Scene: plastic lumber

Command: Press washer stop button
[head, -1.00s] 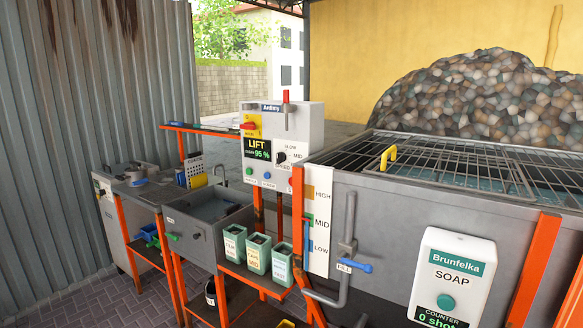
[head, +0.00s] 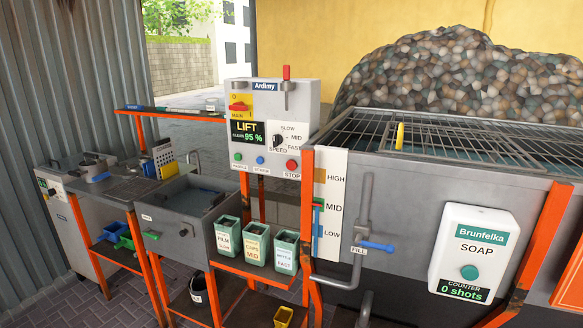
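The washer's control box (head: 272,130) is light grey and stands left of the wash tank. Its red stop button (head: 292,165) is at the lower right of the front, above the label STOP. A green button (head: 238,157) and a blue button (head: 260,160) sit in the same row to its left. The screen (head: 247,133) reads LIFT and 95 %. A red main switch (head: 239,107) is above the screen, and a black speed knob (head: 278,141) is above the stop button. My gripper is not in view.
The grey wash tank (head: 410,195) with a wire grid on top fills the right. A soap dispenser (head: 473,250) on its front reads 0 shots. A shelf (head: 250,268) with green bins is below the control box. A sink (head: 184,212) stands to the left.

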